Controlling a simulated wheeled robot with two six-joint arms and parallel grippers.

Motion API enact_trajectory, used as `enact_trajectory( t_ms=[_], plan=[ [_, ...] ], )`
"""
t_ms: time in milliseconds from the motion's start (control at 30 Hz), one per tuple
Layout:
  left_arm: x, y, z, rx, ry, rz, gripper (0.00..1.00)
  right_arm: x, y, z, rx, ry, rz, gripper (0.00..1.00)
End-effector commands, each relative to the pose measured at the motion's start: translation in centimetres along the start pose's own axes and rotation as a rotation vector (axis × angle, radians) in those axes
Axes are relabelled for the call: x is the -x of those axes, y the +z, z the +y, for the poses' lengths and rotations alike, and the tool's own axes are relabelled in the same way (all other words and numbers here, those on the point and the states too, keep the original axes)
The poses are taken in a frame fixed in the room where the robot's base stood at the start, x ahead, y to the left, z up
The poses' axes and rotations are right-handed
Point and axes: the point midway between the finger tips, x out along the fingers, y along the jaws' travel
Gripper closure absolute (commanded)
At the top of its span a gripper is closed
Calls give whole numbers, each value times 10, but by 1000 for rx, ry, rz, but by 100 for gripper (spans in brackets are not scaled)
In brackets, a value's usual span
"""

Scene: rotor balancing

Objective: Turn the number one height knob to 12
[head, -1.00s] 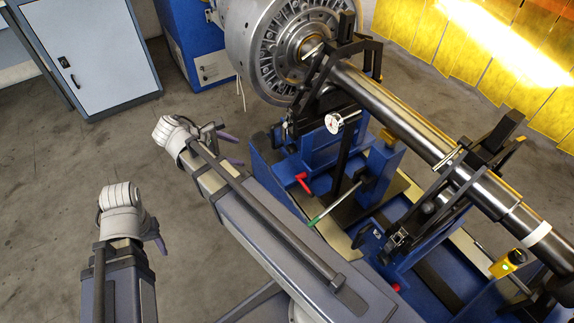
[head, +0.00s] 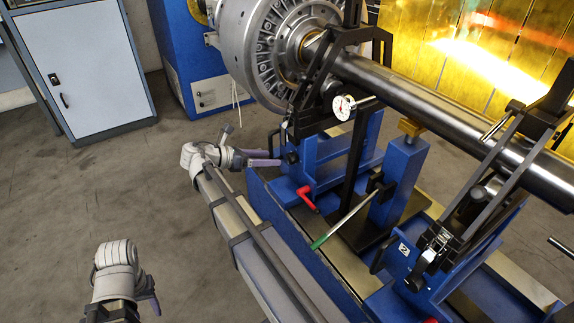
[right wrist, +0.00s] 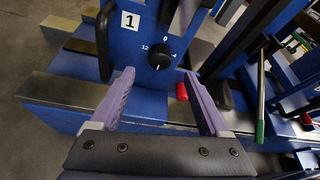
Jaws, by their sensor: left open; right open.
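The number one height knob (right wrist: 160,55) is a round black dial on a blue stand face beside a white "1" label (right wrist: 130,20). The marks 12, 0 and 4 show around it, at its left, top and right. A small pale mark shows near its lower edge. In the head view the knob (head: 292,157) is small and dark. My right gripper (right wrist: 159,74) is open and empty, its purple fingers on either side of the knob's line and apart from it. It also shows in the head view (head: 247,146). My left gripper (head: 150,296) is low at left, away from the stand.
A black handle (right wrist: 103,42) stands left of the knob. A dial gauge (head: 344,107) and the long shaft (head: 430,118) are above. Open floor lies at left.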

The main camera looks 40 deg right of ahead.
Motion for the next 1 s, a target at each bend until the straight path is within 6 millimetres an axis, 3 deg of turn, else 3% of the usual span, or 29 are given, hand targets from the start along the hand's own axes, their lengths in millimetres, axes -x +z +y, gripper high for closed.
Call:
enact_trajectory(
  t_ms=[167,600,1000],
  plan=[
    [-4,0,0,0,0,0,50,-10,-1,0,-1,-1,1,21],
    [-27,-2,3,0,0,2,50,-70,-1,0,-2,0,1,21],
    [-28,-2,3,0,0,2,50,-78,0,0,-1,1,1,21]
  ],
)
